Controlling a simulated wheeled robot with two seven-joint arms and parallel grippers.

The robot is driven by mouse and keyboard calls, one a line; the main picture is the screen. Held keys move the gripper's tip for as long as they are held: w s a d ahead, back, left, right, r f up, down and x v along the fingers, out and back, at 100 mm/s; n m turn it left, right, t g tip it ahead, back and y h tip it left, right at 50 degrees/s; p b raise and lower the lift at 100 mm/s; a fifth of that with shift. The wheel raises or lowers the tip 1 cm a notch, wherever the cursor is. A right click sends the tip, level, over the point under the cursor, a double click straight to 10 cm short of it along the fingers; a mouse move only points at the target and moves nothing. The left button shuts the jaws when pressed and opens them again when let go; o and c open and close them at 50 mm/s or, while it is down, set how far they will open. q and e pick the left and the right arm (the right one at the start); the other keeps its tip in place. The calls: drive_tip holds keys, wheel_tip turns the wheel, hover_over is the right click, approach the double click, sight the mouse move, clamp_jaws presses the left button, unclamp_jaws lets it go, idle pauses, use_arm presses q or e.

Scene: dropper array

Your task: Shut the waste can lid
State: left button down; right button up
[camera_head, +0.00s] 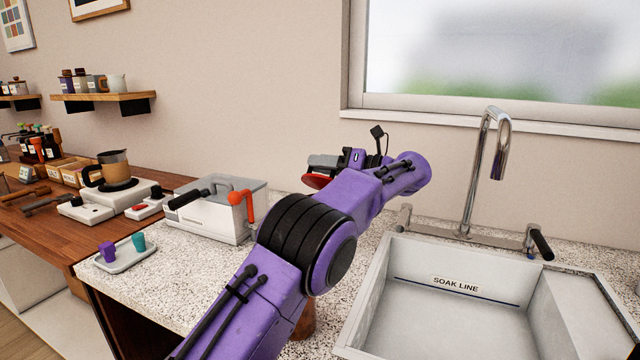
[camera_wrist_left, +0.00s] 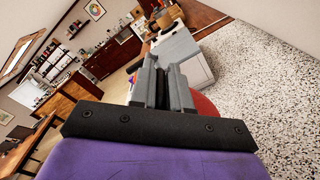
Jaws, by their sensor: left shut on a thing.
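My left gripper (camera_head: 322,162) is raised above the speckled counter, its grey fingers pointing left. A red round piece (camera_head: 316,182) shows just under the fingers. In the left wrist view the fingers (camera_wrist_left: 163,85) are close together, and part of the red piece (camera_wrist_left: 206,106) shows beside them. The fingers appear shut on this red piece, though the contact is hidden. I cannot tell whether it is the waste can lid. A copper-brown cylinder (camera_head: 304,322) is mostly hidden behind my left arm; it may be the waste can. My right gripper is not in view.
A white box with a grey lid (camera_head: 232,192) and an orange-red lever stands on the counter left of my arm. A tray (camera_head: 125,256) with two small cups is at the left edge. A sink (camera_head: 440,315) and tap (camera_head: 487,150) are on the right.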

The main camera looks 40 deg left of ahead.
use_arm(q)
drive_tip(key=s+f+n+b, duration=0.1)
drive_tip(key=n+b, duration=0.1)
drive_tip(key=b, duration=0.2)
drive_tip(key=s+d+f+n+b, duration=0.1)
drive_tip(key=n+b, duration=0.1)
drive_tip(key=b, duration=0.2)
drive_tip(key=s+f+n+b, duration=0.2)
drive_tip(key=b, duration=0.2)
drive_tip(key=shift+d+n, duration=0.15)
drive_tip(key=shift+n, duration=0.15)
drive_tip(key=shift+s+d+f+n+b, duration=0.1)
drive_tip(key=shift+s+n+b, duration=0.15)
drive_tip(key=shift+n+b, duration=0.6)
drive_tip(key=c, duration=1.2)
unclamp_jaws()
drive_tip(key=shift+o, duration=0.2)
drive_tip(key=p, duration=0.4)
approach(315, 186)
drive_tip(key=s+d+r, duration=0.1)
drive_tip(key=s+d, duration=0.3)
drive_tip(key=shift+r, duration=0.3)
drive_tip(key=shift+s, duration=0.15)
